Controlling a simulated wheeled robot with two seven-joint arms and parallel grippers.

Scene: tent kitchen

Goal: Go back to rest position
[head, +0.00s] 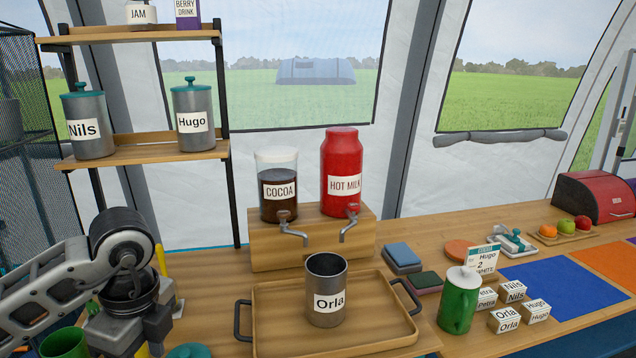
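My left arm comes in from the left, and its gripper (118,335) points down at the lower left, over the counter's left end. Its fingertips are hidden or cut off by the bottom edge, so its opening does not show. A green cup (65,343) is close to its left, partly cut off. My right gripper is not in view. A grey metal mug labelled Orla (326,290) stands upright on a wooden tray (275,335) with dark handles, apart from my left gripper.
A cocoa dispenser (278,190) and a red hot milk dispenser (342,172) stand on a wooden block behind the tray. A shelf (150,153) with labelled canisters rises above my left arm.

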